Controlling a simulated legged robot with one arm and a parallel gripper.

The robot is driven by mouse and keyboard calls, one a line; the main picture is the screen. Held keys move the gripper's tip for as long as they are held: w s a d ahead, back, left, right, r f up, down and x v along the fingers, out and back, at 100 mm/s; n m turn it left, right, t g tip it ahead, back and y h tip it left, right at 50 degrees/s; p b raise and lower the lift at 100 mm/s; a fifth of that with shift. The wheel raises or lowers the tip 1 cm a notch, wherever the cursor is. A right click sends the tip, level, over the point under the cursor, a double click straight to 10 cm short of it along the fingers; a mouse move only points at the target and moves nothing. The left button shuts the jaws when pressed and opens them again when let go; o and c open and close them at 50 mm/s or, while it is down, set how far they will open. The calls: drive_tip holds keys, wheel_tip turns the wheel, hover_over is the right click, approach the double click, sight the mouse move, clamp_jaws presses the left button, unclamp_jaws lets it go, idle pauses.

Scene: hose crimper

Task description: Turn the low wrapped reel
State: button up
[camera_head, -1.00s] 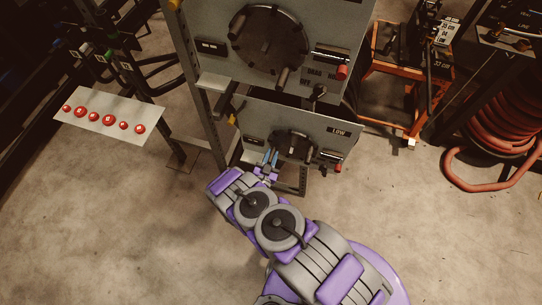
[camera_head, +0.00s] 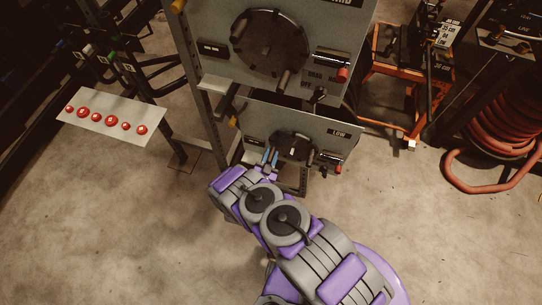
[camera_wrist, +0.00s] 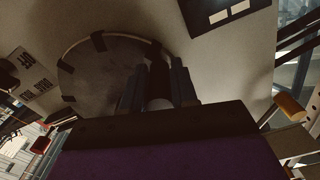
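The low reel (camera_head: 294,147) is a dark round disc on the lower grey panel, beside a sign reading LOW (camera_head: 339,134). In the wrist view its grey disc face (camera_wrist: 100,70) shows, with dark tabs on its rim. My gripper (camera_head: 270,157) has blue fingers and is at the reel's left edge. In the wrist view, a dark cylindrical handle (camera_wrist: 159,80) with a paler end stands between the fingers (camera_wrist: 159,88), which flank it closely. I cannot tell whether they press on it. The wrapping is not distinguishable.
A larger reel (camera_head: 269,42) is on the upper panel just above. A red-ended cylinder (camera_head: 331,167) is on the lower panel's right. A plate with red buttons (camera_head: 110,118) stands left, an orange frame (camera_head: 408,90) and a coiled red hose (camera_head: 500,130) right. The floor in front is open.

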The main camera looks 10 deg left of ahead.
drive_tip(key=o, duration=0.3)
drive_tip(key=shift+f, duration=0.1)
drive_tip(key=shift+o, duration=0.2)
drive_tip(key=s+a+b, duration=0.1)
drive_tip(key=s, duration=1.6)
drive_tip(key=shift+s+a, duration=0.15)
drive_tip(key=shift+s, duration=0.05)
